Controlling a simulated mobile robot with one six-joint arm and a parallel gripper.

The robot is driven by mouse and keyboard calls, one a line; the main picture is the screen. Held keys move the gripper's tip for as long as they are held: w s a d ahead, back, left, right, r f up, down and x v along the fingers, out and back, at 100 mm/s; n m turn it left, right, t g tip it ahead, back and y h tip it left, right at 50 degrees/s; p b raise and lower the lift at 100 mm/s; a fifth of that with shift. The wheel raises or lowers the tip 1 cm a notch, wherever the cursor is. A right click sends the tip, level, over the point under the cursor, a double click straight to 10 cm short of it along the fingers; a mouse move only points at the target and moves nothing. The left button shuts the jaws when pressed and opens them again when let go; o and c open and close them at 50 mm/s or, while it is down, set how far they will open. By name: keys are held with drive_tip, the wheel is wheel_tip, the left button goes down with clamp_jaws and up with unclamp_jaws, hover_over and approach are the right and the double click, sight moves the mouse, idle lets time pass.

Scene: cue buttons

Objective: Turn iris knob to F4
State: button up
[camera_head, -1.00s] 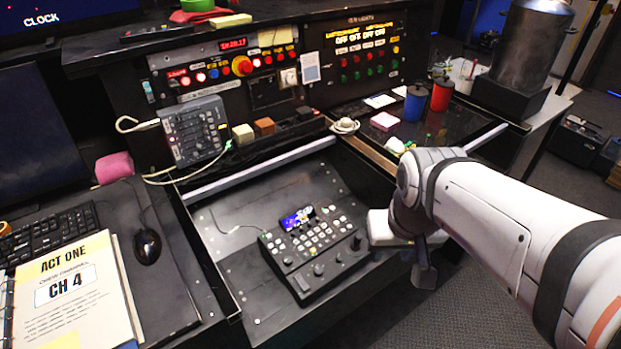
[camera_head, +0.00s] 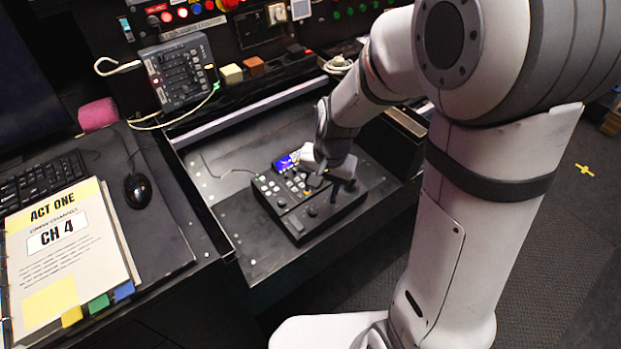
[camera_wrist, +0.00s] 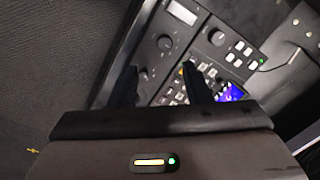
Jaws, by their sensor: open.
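A black control unit (camera_head: 290,222) with rows of pale buttons, a small lit screen (camera_head: 287,161) and several dark knobs lies on the recessed black desk panel. My gripper (camera_head: 337,184) hangs over its right part and covers some controls. In the wrist view my gripper (camera_wrist: 159,67) is open, with its two dark fingers apart above the unit and nothing held between them. A dark knob (camera_wrist: 165,42) and a lower knob (camera_wrist: 142,75) show near the gap, and another knob (camera_wrist: 217,37) is to the right. Labels are too small to read, so I cannot tell which is the iris knob.
A binder (camera_head: 75,240) marked ACT ONE, CH 4 lies at the left, near a mouse (camera_head: 139,190) and keyboard (camera_head: 45,175). A grey fader box (camera_head: 178,72) stands behind. A raised ledge borders the recess. The panel left of the unit is clear.

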sight(313, 211)
drive_tip(key=shift+w+a+f, duration=0.15)
drive_tip(key=shift+a+f, duration=0.1)
drive_tip(key=shift+f, duration=0.25)
drive_tip(key=shift+w+a+f, duration=0.1)
drive_tip(key=shift+a+f, duration=0.1)
drive_tip(key=shift+f, duration=0.3)
drive_tip(key=f, duration=0.4)
drive_tip(key=f+b, duration=0.1)
drive_tip(key=f, duration=0.2)
drive_tip(key=shift+w+a+f, duration=0.1)
drive_tip(key=shift+w+a, duration=0.05)
drive_tip(key=shift+a, duration=0.2)
drive_tip(key=c, duration=0.9)
drive_tip(key=shift+a, duration=0.25)
clamp_jaws()
drive_tip(key=shift+d, duration=0.2)
